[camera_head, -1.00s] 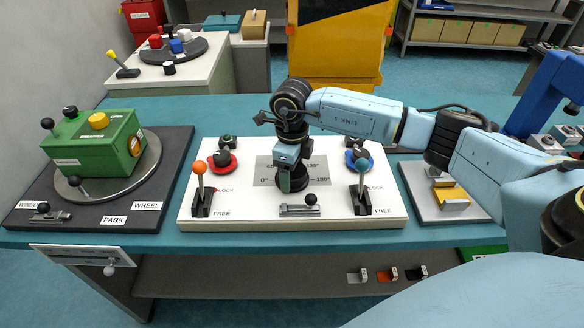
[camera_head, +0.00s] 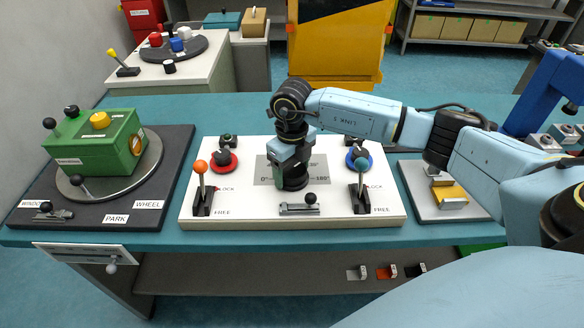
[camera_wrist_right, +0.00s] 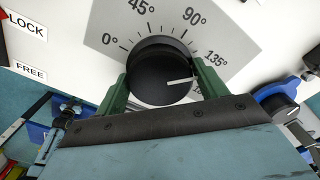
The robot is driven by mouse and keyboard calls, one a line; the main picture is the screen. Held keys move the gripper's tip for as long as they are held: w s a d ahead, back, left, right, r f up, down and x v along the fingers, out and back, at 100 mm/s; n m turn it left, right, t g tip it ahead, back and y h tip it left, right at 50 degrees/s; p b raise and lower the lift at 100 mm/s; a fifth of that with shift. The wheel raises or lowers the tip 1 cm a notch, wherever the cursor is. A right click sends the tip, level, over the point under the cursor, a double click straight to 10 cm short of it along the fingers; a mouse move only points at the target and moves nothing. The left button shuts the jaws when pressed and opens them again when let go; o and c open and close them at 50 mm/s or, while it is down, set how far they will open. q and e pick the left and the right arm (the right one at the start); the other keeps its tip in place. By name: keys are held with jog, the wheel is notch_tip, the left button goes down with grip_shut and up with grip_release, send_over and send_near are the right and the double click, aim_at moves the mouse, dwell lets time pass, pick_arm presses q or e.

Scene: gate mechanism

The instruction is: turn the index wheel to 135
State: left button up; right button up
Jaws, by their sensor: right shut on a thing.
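The index wheel is a black round knob (camera_wrist_right: 158,70) with a white pointer line, on a grey plate (camera_wrist_right: 100,38) marked 0°, 45°, 90°, 135° and one more partly hidden mark. In the wrist view the pointer lies towards the right, between 135° and the hidden mark. My right gripper (camera_wrist_right: 162,86) has its green fingers on both sides of the knob and is shut on it. In the head view the right gripper (camera_head: 289,176) comes down over the plate, hiding part of it. My left gripper is not in view.
A small black-knobbed slider (camera_head: 300,207) sits in front, with red (camera_head: 223,161) and blue (camera_head: 358,158) dials behind. A green box (camera_head: 95,143) stands on a turntable at left.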

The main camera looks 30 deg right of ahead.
aim_at(292, 169)
jog(key=o, duration=1)
jog(key=shift+c, duration=0.2)
notch_tip(292, 169, up, 14)
jog(key=shift+f, duration=0.25)
